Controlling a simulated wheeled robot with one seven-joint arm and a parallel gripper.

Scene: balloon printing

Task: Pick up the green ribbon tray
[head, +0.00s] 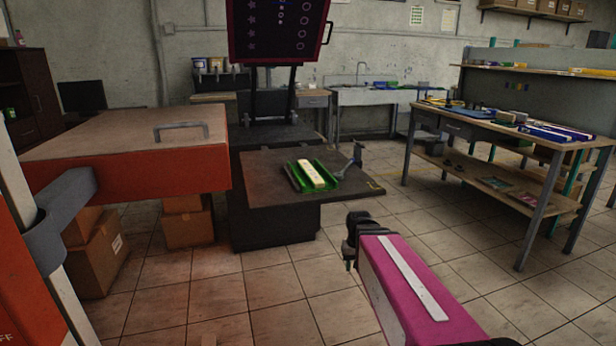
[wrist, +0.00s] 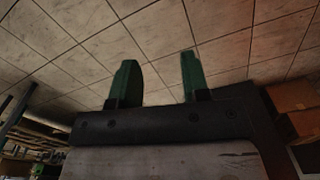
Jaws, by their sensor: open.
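The green ribbon tray (head: 331,184) lies on a dark brown platform (head: 270,194) near the middle of the head view. A pale, cream-coloured strip (head: 310,173) lies in it. My gripper (head: 349,242) is at the end of my pink arm, in front of and below the platform's right front corner, apart from the tray. In the wrist view, my gripper (wrist: 158,82) shows two green fingers spread apart with nothing between them, over floor tiles. The tray is not in the wrist view.
A grey lever-like part (head: 352,160) stands at the platform's right edge, close to the tray. An orange machine with a wooden top (head: 130,139) is at left. A workbench (head: 510,130) stands at right. Tiled floor between is clear. Cardboard boxes (head: 98,255) sit under the machine.

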